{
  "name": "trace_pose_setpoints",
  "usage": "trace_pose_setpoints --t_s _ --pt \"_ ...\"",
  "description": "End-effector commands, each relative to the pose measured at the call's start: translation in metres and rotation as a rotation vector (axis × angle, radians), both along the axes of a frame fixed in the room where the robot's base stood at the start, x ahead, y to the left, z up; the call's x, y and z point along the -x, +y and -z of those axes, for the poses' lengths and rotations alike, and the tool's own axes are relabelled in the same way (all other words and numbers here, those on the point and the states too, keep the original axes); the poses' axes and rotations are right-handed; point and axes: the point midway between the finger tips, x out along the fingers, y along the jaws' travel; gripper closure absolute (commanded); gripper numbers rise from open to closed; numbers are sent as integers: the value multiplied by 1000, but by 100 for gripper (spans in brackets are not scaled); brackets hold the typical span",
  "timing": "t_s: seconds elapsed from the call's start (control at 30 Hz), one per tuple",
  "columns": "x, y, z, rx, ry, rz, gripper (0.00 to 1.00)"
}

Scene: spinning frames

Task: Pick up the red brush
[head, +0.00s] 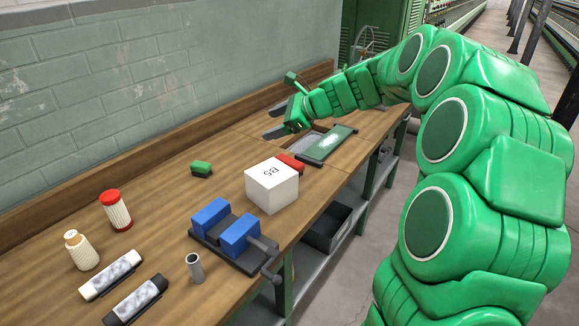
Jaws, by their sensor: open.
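A small red item (292,163), perhaps the red brush, lies on the wooden workbench (190,228). It sits just behind the white box (272,190), which hides part of it, so its full shape cannot be told. My gripper (275,121) is open, its two grey fingers apart and pointing left. It is over the far part of the bench, beyond the red item and apart from it. Nothing shows between the fingers.
A green-framed tray (328,146) lies right of the red item. A brick wall (150,90) bounds the back.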

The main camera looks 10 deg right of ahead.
Motion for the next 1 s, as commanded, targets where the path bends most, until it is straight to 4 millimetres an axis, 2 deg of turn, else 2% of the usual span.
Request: trace_pose_setpoints --t_s 0.1,0.2,0.4,0.83,1.0 --pt "-37 -27 9 -90 43 127 22" --pt "-61 -47 16 -159 78 219 22" --pt "-90 -74 26 -250 122 335 22" --pt "-128 -122 46 -379 179 505 22" --pt "-126 -118 88 -379 185 498 22"
